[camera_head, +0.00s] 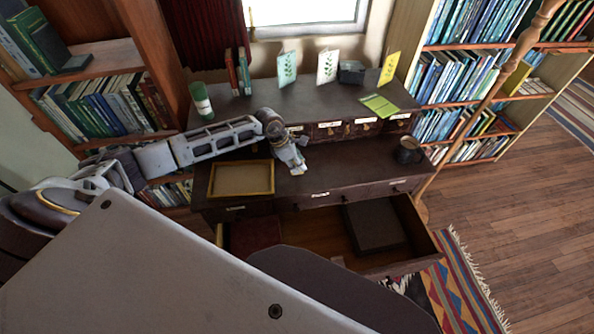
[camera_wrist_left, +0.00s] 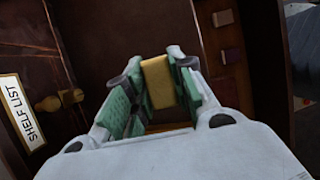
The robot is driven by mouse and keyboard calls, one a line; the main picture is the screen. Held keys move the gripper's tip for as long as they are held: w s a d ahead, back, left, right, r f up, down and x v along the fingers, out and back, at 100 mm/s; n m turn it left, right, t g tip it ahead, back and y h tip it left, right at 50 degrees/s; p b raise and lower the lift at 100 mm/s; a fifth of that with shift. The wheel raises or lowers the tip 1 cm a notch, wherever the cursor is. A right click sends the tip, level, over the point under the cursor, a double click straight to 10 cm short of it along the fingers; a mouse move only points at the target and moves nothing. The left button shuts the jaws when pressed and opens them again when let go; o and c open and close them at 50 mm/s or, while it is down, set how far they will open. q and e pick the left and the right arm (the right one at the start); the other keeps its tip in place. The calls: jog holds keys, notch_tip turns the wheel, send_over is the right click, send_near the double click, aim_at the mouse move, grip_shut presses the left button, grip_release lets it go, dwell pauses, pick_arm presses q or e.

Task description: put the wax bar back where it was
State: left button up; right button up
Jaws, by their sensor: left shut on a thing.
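My left gripper (camera_head: 297,168) is over the dark desk (camera_head: 340,158), in front of its row of small drawers. It is shut on the yellow wax bar (camera_wrist_left: 158,82), which sits between the green finger pads in the left wrist view. I cannot tell whether the bar touches the surface below. My right gripper is not in view.
A yellow-rimmed tray (camera_head: 242,192) lies left of my gripper. A dark mug (camera_head: 409,150) stands at right. A large drawer (camera_head: 424,243) is open in front, with a dark box (camera_head: 374,229) inside. A brass knob (camera_wrist_left: 60,101) shows beside a SHELF LIST label (camera_wrist_left: 18,112).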

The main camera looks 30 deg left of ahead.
pick_arm(q)
jog(key=shift+f, duration=0.3)
jog(key=shift+f, duration=1.85)
jog(key=shift+f, duration=0.15)
jog(key=o, duration=1)
jog(key=shift+r, duration=0.2)
jog(key=v, duration=1.2)
jog(key=shift+b, duration=0.45)
